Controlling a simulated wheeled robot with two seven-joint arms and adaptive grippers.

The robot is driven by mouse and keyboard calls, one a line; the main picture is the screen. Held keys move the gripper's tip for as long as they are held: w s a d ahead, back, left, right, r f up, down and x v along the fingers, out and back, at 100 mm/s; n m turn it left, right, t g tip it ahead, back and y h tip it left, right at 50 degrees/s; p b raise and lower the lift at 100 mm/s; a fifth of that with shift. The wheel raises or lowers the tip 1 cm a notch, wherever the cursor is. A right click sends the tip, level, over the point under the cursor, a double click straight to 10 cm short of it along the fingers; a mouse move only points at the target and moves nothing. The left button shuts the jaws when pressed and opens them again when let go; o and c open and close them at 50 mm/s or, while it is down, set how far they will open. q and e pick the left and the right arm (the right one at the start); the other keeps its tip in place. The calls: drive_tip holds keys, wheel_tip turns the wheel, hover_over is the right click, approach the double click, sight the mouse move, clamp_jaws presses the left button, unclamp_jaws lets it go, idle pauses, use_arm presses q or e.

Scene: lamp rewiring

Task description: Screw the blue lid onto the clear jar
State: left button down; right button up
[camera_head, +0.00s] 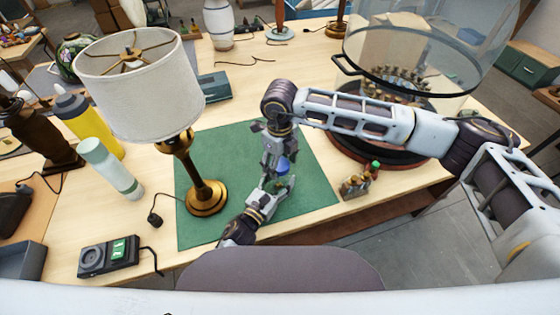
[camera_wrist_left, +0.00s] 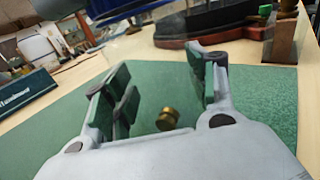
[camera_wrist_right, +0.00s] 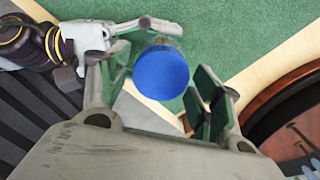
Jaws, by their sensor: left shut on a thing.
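The blue lid (camera_wrist_right: 160,72) faces the right wrist camera as a round disc between my right gripper's fingers, with a gap on the right side. It also shows as a small blue patch in the head view (camera_head: 283,165). Under it is the clear jar (camera_head: 282,181), hard to make out; whether the lid is threaded on cannot be told. My left gripper (camera_head: 268,197) is shut on the jar from the front left, low over the green mat. In the left wrist view its fingers (camera_wrist_left: 165,95) stand apart around it. My right gripper (camera_wrist_right: 158,95) points down above the lid, open.
A brass piece (camera_wrist_left: 167,120) shows between the left fingers.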

idle(0.3)
drive_tip(key=shift+r, duration=2.3)
drive_tip(key=shift+w+r, duration=0.1)
drive_tip(key=shift+w, duration=0.05)
drive_tip(key=shift+c, duration=0.3)
drive_tip(key=shift+w+a+r, duration=0.1)
drive_tip(key=shift+w+r, duration=0.05)
drive_tip(key=shift+r, duration=0.2)
drive_tip(key=shift+w+a+r, duration=0.15)
drive_tip(key=shift+a+r, duration=0.05)
drive_tip(key=shift+r, duration=0.7)
drive_tip(key=n, duration=0.2)
drive_tip(key=shift+r+n, duration=0.3)
drive_tip(key=shift+r, duration=0.05)
drive_tip(key=n, duration=0.5)
drive_tip(key=shift+s+d, duration=0.3)
drive_tip(key=shift+s, duration=0.1)
